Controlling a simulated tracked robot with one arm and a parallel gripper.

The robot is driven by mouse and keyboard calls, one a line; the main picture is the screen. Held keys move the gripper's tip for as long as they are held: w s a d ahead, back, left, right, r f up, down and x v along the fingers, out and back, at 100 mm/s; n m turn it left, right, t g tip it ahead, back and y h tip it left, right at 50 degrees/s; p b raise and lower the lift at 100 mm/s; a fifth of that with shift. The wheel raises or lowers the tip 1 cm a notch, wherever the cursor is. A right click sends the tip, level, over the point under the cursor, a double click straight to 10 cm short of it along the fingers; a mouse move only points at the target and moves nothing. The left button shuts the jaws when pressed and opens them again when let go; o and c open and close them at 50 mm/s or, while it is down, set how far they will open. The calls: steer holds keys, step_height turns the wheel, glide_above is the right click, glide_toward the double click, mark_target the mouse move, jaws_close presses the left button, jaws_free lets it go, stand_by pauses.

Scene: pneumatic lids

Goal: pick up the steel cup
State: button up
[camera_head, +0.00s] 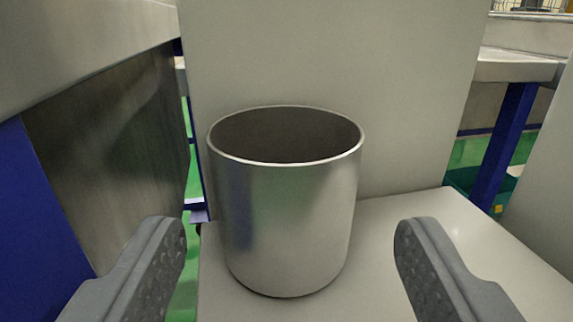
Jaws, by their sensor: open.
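The steel cup (288,225) stands upright on a pale flat surface (405,265), close in front of me and a little left of the picture's middle. Its round rim faces up and the inside looks dark and empty. My gripper (290,243) is open, with one grey finger at the lower left and one at the lower right. The cup appears between the two fingers, nearer the left one. There is a visible gap on each side, and neither finger appears to touch it. I cannot tell exactly how far ahead of the fingertips it is.
A pale upright panel (400,90) rises right behind the cup. On the left, a bench with a light top (75,45) and a blue leg (40,220) stands close. A table with a blue leg (505,140) is at the back right. Green floor (465,155) shows beyond.

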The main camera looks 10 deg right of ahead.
mark_target(286, 211)
steer(key=shift+w+d+r+b, duration=0.1)
steer(key=shift+w+b, duration=0.2)
steer(key=shift+w, duration=0.8)
steer(key=shift+w+d+f+b, duration=0.15)
steer(key=shift+w+b, duration=0.2)
steer(key=shift+w, duration=0.7)
steer(key=shift+w+d+r+b, duration=0.15)
steer(key=shift+w+b, duration=0.15)
steer(key=shift+w, duration=0.8)
steer(key=c, duration=0.7)
steer(key=shift+r, duration=0.1)
steer(key=shift+c, duration=0.2)
